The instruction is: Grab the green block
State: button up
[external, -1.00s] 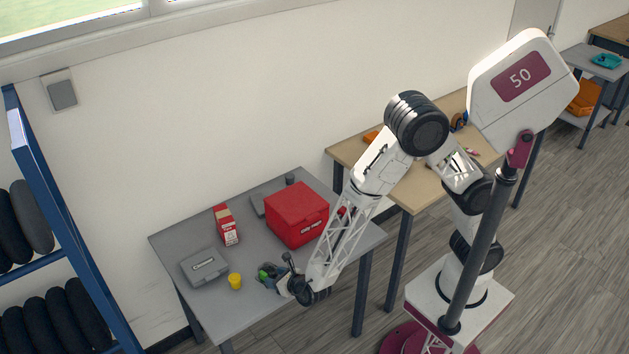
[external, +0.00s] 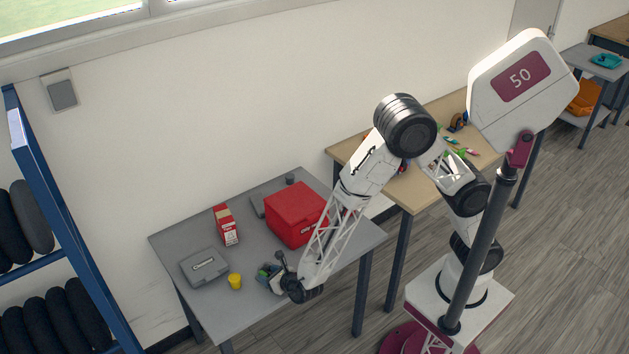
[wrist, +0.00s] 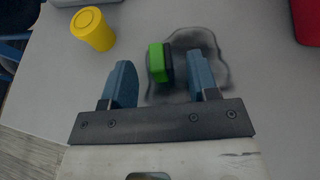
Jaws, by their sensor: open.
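A yellow cup (wrist: 92,29) stands left of my gripper. A grey case (external: 204,267), a red and white carton (external: 226,226) and a red box (external: 297,215) stand on the grey table (external: 180,238). A dark patch (wrist: 210,38) marks the tabletop around the block.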

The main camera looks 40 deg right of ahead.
aim_at(265, 273)
jog(key=shift+x, duration=1.5)
jog(key=c, duration=1)
jog(key=shift+r, duration=0.15)
jog(key=shift+r, duration=4.9)
